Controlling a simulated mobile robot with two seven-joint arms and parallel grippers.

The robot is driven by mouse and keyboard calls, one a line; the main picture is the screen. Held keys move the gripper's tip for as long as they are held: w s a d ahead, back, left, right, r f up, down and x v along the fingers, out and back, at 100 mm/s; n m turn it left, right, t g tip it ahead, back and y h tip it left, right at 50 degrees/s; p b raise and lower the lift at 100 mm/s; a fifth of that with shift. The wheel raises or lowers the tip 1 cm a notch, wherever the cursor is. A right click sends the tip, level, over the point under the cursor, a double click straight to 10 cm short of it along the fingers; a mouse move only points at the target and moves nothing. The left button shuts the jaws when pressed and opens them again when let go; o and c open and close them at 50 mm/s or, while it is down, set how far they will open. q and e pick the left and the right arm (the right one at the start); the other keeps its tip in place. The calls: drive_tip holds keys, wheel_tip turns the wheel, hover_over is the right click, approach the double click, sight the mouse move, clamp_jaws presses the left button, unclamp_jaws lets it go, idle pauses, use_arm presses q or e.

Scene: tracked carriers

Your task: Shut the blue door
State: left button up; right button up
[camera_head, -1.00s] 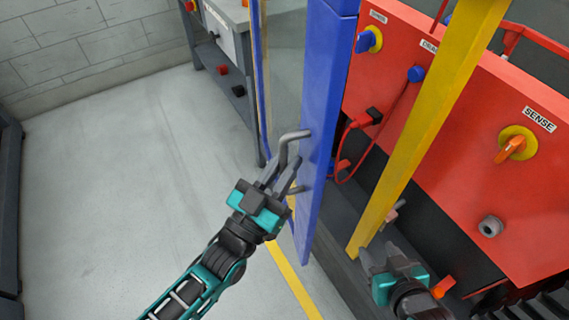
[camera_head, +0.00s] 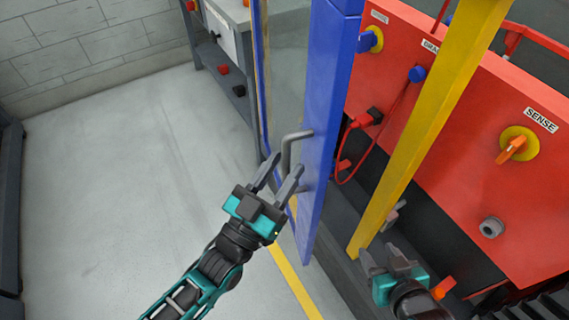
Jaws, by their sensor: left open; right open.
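The blue door (camera_head: 328,100) stands open, its edge toward me, with a clear pane (camera_head: 287,70) to its left. A grey bar handle (camera_head: 287,152) sticks out from its left face. My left gripper (camera_head: 279,172) is open and empty, its fingers pointing up at the lower part of the handle, close to it; I cannot tell whether they touch. My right gripper (camera_head: 385,258) is open and empty at the lower right, beside the foot of the yellow post.
A yellow post (camera_head: 425,125) stands between the door and a red panel (camera_head: 455,150) with an orange knob (camera_head: 511,149), a blue knob (camera_head: 366,41) and a red cable. A grey workbench (camera_head: 225,65) is at the back. The floor (camera_head: 120,190) at left is clear.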

use_arm(q)
drive_tip(key=v, duration=1.1)
drive_tip(key=shift+s+a+f+b, duration=0.2)
drive_tip(key=shift+s+b, duration=0.1)
drive_tip(key=shift+b, duration=0.1)
use_arm(e)
drive_tip(key=shift+w+a, duration=0.2)
drive_tip(key=shift+a, duration=0.15)
use_arm(q)
drive_tip(key=shift+c, duration=0.5)
